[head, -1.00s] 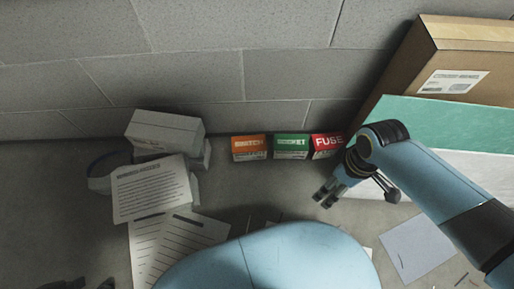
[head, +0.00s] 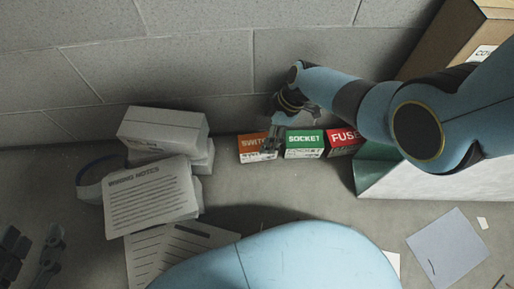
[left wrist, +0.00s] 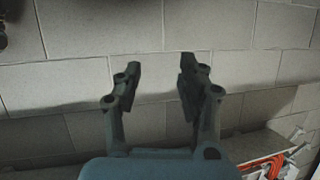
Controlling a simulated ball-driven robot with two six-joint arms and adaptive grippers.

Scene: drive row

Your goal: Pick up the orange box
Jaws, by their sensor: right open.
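The orange box (head: 250,144), with a white lower part and its label partly covered, stands by the block wall at the left end of a row of small boxes. My left gripper (head: 32,256) is at the lower left of the head view, far from the box. In the left wrist view its fingers (left wrist: 160,78) are apart and empty, facing the wall.
The red FUSE box (head: 343,140) stands right of the green one, partly behind my right arm. A stack of white boxes (head: 163,133) with paper notes (head: 150,198) is on the left. A green-and-white box (head: 440,178) and a brown carton (head: 458,40) are on the right.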

